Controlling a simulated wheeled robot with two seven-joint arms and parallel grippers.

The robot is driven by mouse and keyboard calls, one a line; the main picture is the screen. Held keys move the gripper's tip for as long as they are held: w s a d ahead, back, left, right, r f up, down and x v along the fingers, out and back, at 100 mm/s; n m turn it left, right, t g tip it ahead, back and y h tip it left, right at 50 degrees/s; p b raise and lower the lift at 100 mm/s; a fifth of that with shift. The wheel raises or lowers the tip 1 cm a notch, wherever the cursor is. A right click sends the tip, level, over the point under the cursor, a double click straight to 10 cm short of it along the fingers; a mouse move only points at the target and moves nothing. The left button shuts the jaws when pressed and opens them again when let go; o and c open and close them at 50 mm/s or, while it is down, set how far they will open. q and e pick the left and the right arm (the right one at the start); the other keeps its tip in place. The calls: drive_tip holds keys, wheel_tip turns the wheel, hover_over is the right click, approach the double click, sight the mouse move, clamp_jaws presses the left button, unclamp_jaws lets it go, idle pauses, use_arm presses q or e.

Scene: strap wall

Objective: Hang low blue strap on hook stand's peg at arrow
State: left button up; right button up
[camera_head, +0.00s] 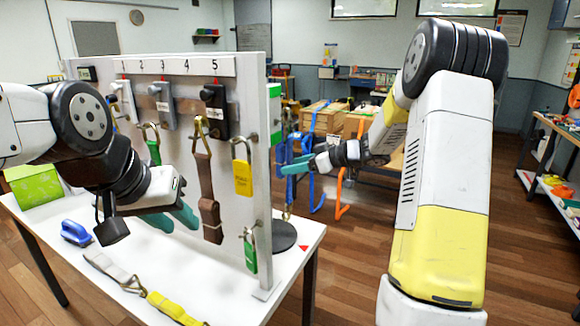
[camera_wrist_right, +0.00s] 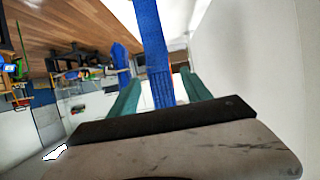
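The blue strap (camera_wrist_right: 152,40) shows in the right wrist view between the two green fingers, with a gap on each side and a darker stitched part near the fingertips. My right gripper (camera_wrist_right: 160,85) is open around it. In the head view my right gripper (camera_head: 292,168) is just right of the panel's end, among blue shapes; which are strap I cannot tell. Below it stands a round black base (camera_head: 284,236), apparently of the hook stand; its peg is hidden or unclear. A red arrow mark (camera_head: 304,247) lies beside the base. My left gripper (camera_head: 172,217) is open and empty before the panel.
A white panel (camera_head: 262,180) numbered along its top stands on the white table (camera_head: 230,300).

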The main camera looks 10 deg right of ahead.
drive_tip(key=v, duration=0.7)
drive_tip(key=w+d+r+m+t+h, duration=0.25)
drive_tip(key=r+t+h, duration=0.3)
drive_tip(key=r, duration=0.45)
drive_tip(key=s+d+r+m+h, duration=0.4)
drive_tip(key=s+d+m+h, duration=0.1)
drive_tip(key=s+m, duration=0.15)
drive_tip(key=s+a+f+g, duration=0.2)
drive_tip(key=s+a+f, duration=0.1)
drive_tip(key=s, duration=0.6)
drive_tip(key=s+a+f+m+g+y, duration=0.1)
drive_tip(key=s+a+f+g, duration=0.1)
drive_tip(key=s, duration=0.7)
drive_tip(key=s+a+f+g, duration=0.3)
drive_tip(key=s+a+f, duration=0.1)
drive_tip(key=s, duration=0.5)
drive_tip(key=shift+f+m, duration=0.3)
drive_tip(key=shift+f, duration=0.3)
drive_tip(key=shift+a+y, duration=0.15)
drive_tip(key=shift+y, duration=0.1)
